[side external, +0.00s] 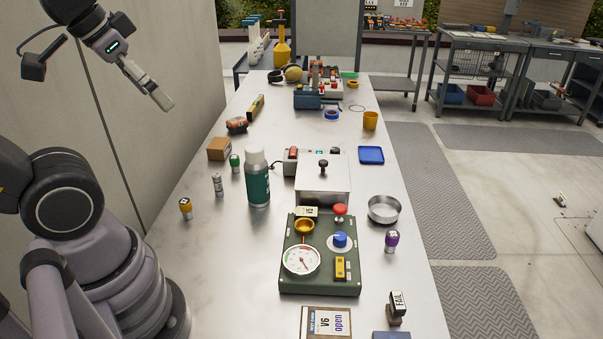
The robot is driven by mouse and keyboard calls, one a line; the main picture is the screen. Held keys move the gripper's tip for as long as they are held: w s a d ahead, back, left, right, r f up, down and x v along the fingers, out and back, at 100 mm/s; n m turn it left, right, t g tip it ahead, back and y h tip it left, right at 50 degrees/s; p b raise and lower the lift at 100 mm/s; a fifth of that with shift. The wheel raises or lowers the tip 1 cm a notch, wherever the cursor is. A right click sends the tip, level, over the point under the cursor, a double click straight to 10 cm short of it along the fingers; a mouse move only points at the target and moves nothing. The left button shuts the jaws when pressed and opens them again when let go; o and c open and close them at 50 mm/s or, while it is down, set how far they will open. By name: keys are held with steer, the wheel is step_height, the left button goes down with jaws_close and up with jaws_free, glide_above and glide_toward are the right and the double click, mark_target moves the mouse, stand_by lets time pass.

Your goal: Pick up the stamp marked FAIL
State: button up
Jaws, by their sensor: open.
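The stamp marked FAIL (398,305) stands near the front right of the table, with a white label reading FAIL on its block and a brown part below it. My gripper (163,101) is at the upper left, in the air left of the table and pointing down to the right. It is far from the stamp. It is open and holds nothing that I can see; its fingers look close together from this angle.
A green panel (290,268) with gauge and knobs lies left of the stamp. A purple-topped stamp (391,241), a metal dish (384,209), a green bottle (257,180) and a metal box (323,181) stand farther back.

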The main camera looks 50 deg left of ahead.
steer(key=w+d+f+m+t+h, duration=0.1)
steer(key=w+d+f, duration=0.3)
steer(key=w, duration=0.4)
steer(key=w+d+f+m+t+h, duration=0.1)
steer(key=w+d+f+m, duration=0.15)
steer(key=w, duration=0.45)
steer(key=w+d+f+m+t+h, duration=0.1)
steer(key=w+d+f, duration=0.35)
steer(key=w, duration=0.35)
steer(key=m+t+h, duration=0.2)
steer(key=m+h, duration=0.2)
steer(key=h, duration=0.2)
glide_toward(396, 300)
steer(key=shift+r+x, duration=0.2)
steer(key=shift+x, duration=0.95)
steer(key=shift+w+d+f, duration=0.15)
steer(key=shift+d, duration=0.05)
steer(key=x, duration=0.7)
steer(key=shift+f, duration=0.1)
